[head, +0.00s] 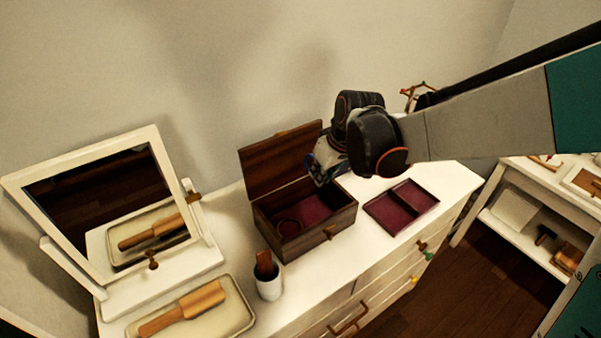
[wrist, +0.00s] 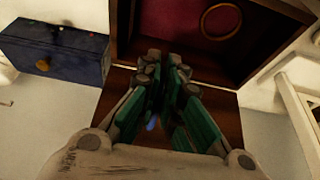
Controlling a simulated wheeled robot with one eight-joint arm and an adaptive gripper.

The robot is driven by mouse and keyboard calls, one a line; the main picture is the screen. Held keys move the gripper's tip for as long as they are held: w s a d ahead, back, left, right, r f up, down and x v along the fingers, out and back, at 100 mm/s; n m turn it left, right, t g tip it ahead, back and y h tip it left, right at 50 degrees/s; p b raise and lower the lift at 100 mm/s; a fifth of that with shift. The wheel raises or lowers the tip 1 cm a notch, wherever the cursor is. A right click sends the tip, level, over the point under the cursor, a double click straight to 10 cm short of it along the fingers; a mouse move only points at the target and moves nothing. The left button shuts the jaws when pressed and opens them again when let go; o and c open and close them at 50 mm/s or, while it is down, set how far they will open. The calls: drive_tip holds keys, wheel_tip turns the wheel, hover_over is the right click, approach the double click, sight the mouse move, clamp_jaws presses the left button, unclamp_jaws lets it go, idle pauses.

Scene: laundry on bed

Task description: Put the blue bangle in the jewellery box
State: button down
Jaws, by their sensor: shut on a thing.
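The jewellery box (head: 333,223) is a dark wooden box with a dark red lining, standing open on the white dresser with its lid (head: 280,160) raised at the back. My gripper (head: 320,180) is over the right back part of the box. In the wrist view my gripper (wrist: 165,60) has its fingers nearly together, in front of the open box. A gold-brown bangle (wrist: 221,21) lies on the lining inside the box.
A white cup (head: 268,285), a brush tray (head: 236,308) and a mirror (head: 110,205) stand at the left.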

wheel_tip(320, 180, down, 12)
drive_tip(key=b, duration=0.4)
drive_tip(key=shift+f, duration=0.2)
drive_tip(key=shift+r, duration=0.1)
drive_tip(key=c, duration=2.2)
unclamp_jaws()
drive_tip(key=shift+f, duration=0.2)
drive_tip(key=o, duration=0.4)
